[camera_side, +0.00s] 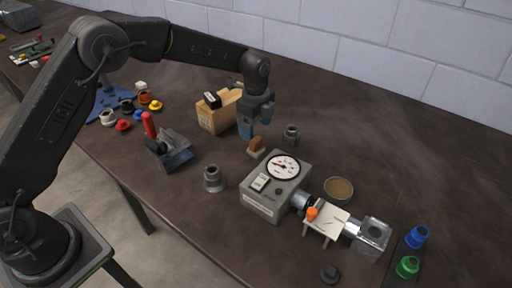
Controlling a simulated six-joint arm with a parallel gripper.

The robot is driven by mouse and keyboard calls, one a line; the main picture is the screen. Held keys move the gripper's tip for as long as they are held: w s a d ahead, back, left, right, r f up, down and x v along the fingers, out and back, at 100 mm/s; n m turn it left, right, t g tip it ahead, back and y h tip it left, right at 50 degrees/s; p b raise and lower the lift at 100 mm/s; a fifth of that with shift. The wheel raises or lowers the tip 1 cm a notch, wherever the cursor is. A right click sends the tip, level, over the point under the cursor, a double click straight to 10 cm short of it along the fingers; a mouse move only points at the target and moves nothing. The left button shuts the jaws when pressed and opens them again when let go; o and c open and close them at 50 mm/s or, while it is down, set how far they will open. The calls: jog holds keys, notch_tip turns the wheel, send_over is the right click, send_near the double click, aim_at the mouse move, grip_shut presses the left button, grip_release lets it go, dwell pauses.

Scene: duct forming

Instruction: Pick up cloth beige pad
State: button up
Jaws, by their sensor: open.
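My gripper (256,124) points down over the middle of the table, its jaws open and apparently empty. Just below it a small beige pad (256,153) with an orange-brown top lies on the table. The view is too coarse to tell if it is cloth, or whether the fingertips touch it. A round tan surface also shows in a shallow dish (339,188) farther right.
A grey gauge box (276,188) stands close in front of the pad, joined to a fitting and clear block (373,238) at right. A cardboard box (218,112) is behind left. A red-handled tool (168,148) stands left. The back right table is clear.

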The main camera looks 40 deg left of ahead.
aim_at(255, 139)
jog(key=shift+w+a+f, duration=0.1)
jog(key=shift+f, duration=1.9)
jog(key=shift+a+f, duration=0.1)
jog(key=shift+f, duration=1.85)
jog(key=c, duration=1)
